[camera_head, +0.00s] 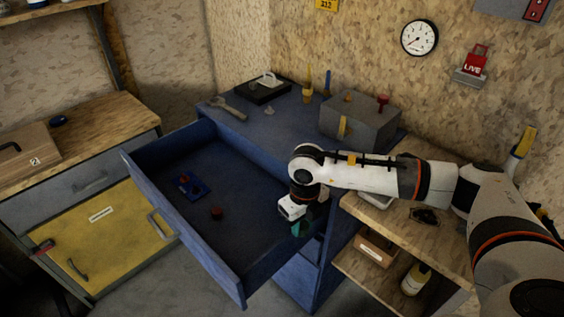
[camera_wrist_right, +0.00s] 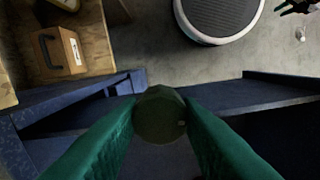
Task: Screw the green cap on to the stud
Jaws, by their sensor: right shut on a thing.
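My right gripper (camera_head: 299,228) hangs over the right part of the open blue drawer, pointing down. In the right wrist view its green fingers (camera_wrist_right: 160,125) are shut on a dark, dull green, many-sided cap (camera_wrist_right: 160,114). In the head view the cap cannot be made out, as the gripper and shade hide it. I cannot make out a stud in either view. My left gripper does not show in the head view.
A grey block (camera_head: 358,118) stands on the blue cabinet top. A wooden shelf (camera_head: 405,232) lies to the right. The drawer's middle is clear.

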